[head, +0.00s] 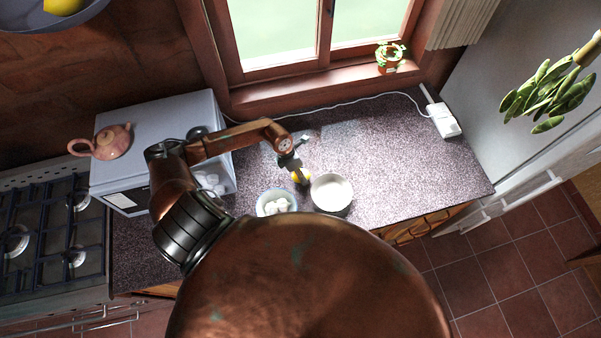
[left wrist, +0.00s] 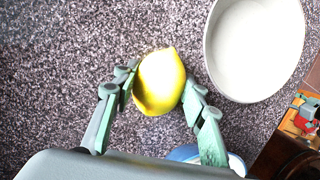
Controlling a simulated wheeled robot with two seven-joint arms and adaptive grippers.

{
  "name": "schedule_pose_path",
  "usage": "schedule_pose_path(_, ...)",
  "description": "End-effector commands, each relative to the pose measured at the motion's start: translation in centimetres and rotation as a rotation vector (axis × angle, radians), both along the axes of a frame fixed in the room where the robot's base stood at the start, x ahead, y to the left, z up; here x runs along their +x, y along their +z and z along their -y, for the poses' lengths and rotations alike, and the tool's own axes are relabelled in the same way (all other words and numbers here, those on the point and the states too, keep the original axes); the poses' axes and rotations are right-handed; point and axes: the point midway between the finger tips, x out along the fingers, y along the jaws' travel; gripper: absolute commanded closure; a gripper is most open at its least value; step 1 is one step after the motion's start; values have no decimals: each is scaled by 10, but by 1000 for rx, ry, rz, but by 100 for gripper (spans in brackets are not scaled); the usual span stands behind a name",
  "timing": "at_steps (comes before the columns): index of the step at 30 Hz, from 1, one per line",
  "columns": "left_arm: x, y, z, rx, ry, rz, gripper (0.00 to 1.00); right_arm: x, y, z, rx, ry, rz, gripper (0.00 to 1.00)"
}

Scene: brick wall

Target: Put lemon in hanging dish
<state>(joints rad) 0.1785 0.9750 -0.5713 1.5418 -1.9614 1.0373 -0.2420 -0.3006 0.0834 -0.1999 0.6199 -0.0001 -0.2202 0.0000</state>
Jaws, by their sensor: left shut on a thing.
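A yellow lemon (head: 301,178) is at the speckled countertop, close beside a white bowl. My left gripper (head: 299,170) reaches down to it and is shut on it. In the left wrist view the lemon (left wrist: 160,82) sits between the two fingers of my left gripper (left wrist: 158,92). I cannot tell whether the lemon still touches the counter. A grey hanging dish (head: 40,20) is at the top left of the head view, partly cut off, with another yellow fruit (head: 63,4) in it. My right gripper is not in view.
The white bowl (head: 331,193) and a bowl with white items (head: 268,204) stand close to the lemon. A white microwave (head: 160,108) bears a pink teapot (head: 113,140). A white cable and socket block (head: 444,120) lie at the right. The counter's right part is clear.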

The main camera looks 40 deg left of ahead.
Motion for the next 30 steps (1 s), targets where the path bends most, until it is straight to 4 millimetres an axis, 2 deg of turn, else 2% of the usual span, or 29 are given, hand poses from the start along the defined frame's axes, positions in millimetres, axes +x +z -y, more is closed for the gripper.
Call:
schedule_pose_path(9, 0, -5, 0, 0, -1, 0, 87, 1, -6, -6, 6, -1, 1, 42)
schedule_pose_path(10, 0, -4, 0, 0, -1, 0, 59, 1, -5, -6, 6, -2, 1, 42)
schedule_pose_path(17, 0, -3, 0, 0, -1, 0, 43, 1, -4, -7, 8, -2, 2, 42)
schedule_pose_path(26, 0, -1, 0, 0, -1, 0, 43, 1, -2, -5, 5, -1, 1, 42)
schedule_pose_path(30, -1, 9, -3, 3, -3, 3, 43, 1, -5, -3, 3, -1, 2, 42)
